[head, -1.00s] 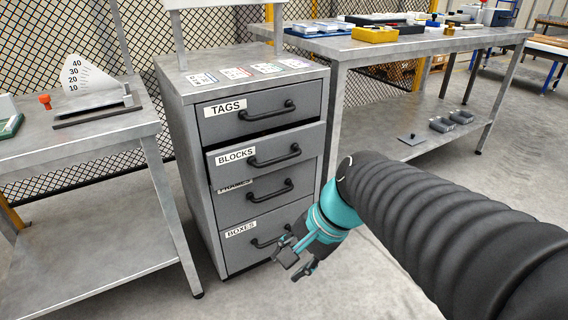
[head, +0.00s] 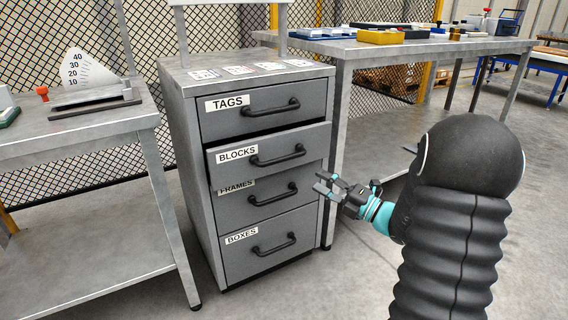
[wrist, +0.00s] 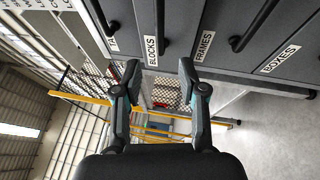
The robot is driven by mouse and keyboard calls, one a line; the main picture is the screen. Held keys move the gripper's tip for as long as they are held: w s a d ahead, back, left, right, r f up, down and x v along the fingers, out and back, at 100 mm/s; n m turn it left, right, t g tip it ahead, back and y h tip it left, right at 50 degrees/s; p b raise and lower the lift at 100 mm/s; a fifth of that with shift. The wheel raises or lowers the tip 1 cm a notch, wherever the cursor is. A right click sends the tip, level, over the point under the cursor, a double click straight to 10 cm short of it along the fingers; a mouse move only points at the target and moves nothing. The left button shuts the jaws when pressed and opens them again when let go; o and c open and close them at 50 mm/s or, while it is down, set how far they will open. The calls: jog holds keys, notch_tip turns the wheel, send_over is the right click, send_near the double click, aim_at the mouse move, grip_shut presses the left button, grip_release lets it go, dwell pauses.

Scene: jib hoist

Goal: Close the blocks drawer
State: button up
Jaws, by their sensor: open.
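The blocks drawer (head: 231,167) is the second drawer from the top of a grey cabinet, with a white BLOCKS label and a black bar handle (head: 277,155). It stands a little out past the drawers above and below. My gripper (head: 324,186) is open and empty, to the right of the cabinet front at about the height of the FRAMES drawer (head: 252,205). In the wrist view, the gripper (wrist: 160,75) has its fingers apart, and the blocks drawer (wrist: 160,14) shows beyond them, turned sideways. The inside of the drawer is hidden.
The tags drawer (head: 215,121) above and the boxes drawer (head: 245,263) below look shut. Printed cards (head: 238,70) lie on the cabinet top. A bench (head: 75,140) stands left and a table (head: 385,47) right. Floor in front of the cabinet is clear.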

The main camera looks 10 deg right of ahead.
aim_at(284, 159)
jog(key=x, duration=0.9)
jog(key=b+x, duration=0.1)
jog(key=x, duration=0.3)
jog(key=shift+w+d+r, duration=0.1)
jog(key=shift+w, duration=0.4)
grip_shut()
